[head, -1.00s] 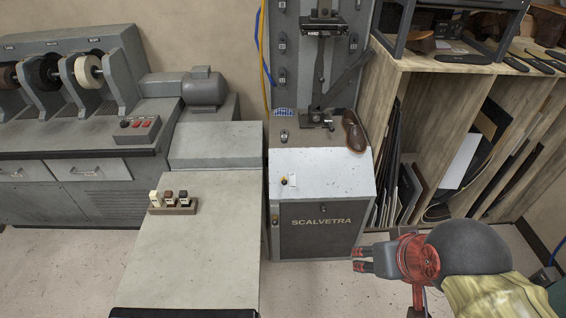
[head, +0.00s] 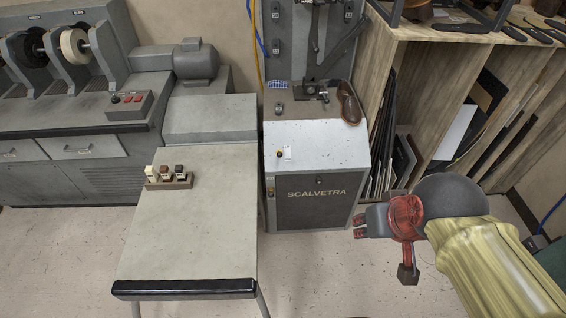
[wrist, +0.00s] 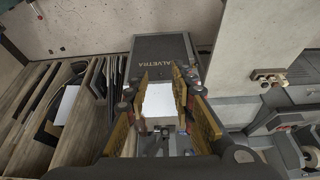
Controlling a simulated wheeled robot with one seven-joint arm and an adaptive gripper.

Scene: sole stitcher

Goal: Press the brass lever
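The grey stitcher marked SCALVETRA (head: 318,210) stands at the centre of the head view. I cannot make out the brass piece there.
A brown shoe (head: 349,103) is at the machine's upper right. A grey table (head: 195,235) with small bottles in a holder (head: 169,180) stands front left. A wooden shelf (head: 440,70) with sheets is at right. Bare floor lies before the machine.

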